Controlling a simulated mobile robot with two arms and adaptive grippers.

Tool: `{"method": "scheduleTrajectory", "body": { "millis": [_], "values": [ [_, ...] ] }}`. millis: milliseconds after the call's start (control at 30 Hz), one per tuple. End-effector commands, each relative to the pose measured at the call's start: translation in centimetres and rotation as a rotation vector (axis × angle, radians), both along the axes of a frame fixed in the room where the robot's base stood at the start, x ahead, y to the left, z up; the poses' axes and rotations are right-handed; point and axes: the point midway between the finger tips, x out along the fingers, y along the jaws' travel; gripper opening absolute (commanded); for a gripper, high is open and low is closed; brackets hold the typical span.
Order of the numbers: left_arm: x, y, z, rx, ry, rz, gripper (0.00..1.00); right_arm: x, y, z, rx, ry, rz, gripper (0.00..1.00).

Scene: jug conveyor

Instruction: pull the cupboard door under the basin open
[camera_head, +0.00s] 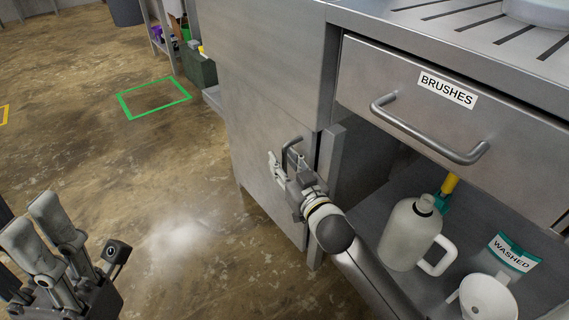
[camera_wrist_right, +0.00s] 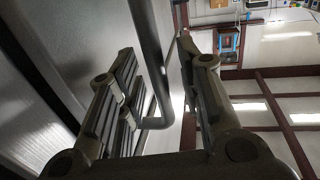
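The grey metal cupboard door (camera_head: 262,178) is in the middle of the head view, below the basin front. It looks close to shut; its exact angle is hard to tell. Its bar handle (camera_head: 292,146) stands near its upper right part. My right gripper (camera_head: 279,166) is at this handle, partly hidden by its own wrist. In the right wrist view, the handle bar (camera_wrist_right: 150,65) runs between the two spread fingers (camera_wrist_right: 160,95), nearer the left finger, with a gap to the right one. My left gripper (camera_head: 32,222) is empty, its fingers apart, low at the left.
Right of the door is a drawer (camera_head: 440,125) labelled BRUSHES with a bar handle. Below it, a shelf holds a pale jug (camera_head: 405,235), a white funnel (camera_head: 488,298) and a WASHED sign (camera_head: 512,252). The floor (camera_head: 150,190) left of the door is clear.

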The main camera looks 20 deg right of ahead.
Motion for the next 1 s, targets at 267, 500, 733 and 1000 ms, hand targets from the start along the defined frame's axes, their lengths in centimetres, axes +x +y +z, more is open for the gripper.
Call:
{"method": "scheduleTrajectory", "body": {
  "millis": [267,500,733,1000],
  "values": [
    [-0.16,0.1,0.32,-0.006,-0.009,0.001,0.39,0.01,0.0,-0.02,0.0,0.001,0.0,0.27],
    [-0.1,0.1,0.27,-0.007,-0.007,0.002,0.39,-0.01,0.0,-0.03,0.0,0.001,0.0,0.0],
    [0.09,0.06,-0.04,-0.005,0.005,0.002,0.39,-0.01,0.01,-0.03,0.0,0.001,0.0,0.0],
    [0.15,0.03,0.12,-0.005,0.013,0.002,0.39,-0.18,0.04,0.06,0.003,0.002,0.0,0.0]
  ]
}}
